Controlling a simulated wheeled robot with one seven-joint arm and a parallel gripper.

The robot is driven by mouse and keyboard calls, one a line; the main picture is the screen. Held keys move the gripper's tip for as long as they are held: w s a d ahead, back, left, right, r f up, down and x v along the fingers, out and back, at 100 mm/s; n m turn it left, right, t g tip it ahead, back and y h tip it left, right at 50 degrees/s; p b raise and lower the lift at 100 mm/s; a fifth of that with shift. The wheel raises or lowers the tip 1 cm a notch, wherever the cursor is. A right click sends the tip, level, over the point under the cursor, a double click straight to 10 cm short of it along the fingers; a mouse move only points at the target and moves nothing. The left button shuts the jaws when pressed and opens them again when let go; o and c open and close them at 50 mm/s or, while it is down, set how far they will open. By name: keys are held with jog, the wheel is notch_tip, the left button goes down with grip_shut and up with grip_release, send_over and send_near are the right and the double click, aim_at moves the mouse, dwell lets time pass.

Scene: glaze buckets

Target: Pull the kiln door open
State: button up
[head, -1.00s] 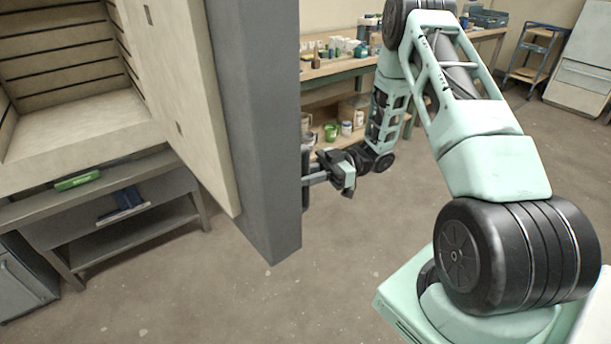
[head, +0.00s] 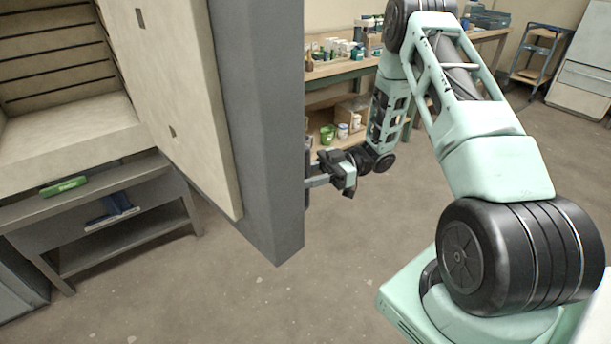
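The kiln door (head: 258,130) stands swung open, its pale inner lining (head: 172,85) facing left and its grey edge toward me. The kiln chamber (head: 60,60) shows at the upper left, with grooved walls and an empty visible floor. My gripper (head: 312,182) is at the far right side of the door, beside a dark upright bar (head: 306,160) that looks like the door handle. The fingertips reach the bar, but the door edge partly hides them, so I cannot tell whether they are closed on it.
Under the kiln is a grey stand (head: 130,235) with a green item (head: 63,186) and a blue item (head: 112,211). Behind my arm, a workbench (head: 340,68) carries jars, with buckets on its lower shelf. A blue cart (head: 535,60) stands far right. The floor between is clear.

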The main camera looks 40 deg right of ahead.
jog(key=s+d+b, duration=0.1)
jog(key=s+d, duration=0.2)
jog(key=d, duration=1.4)
jog(key=shift+b, duration=0.4)
jog(key=shift+d, duration=0.1)
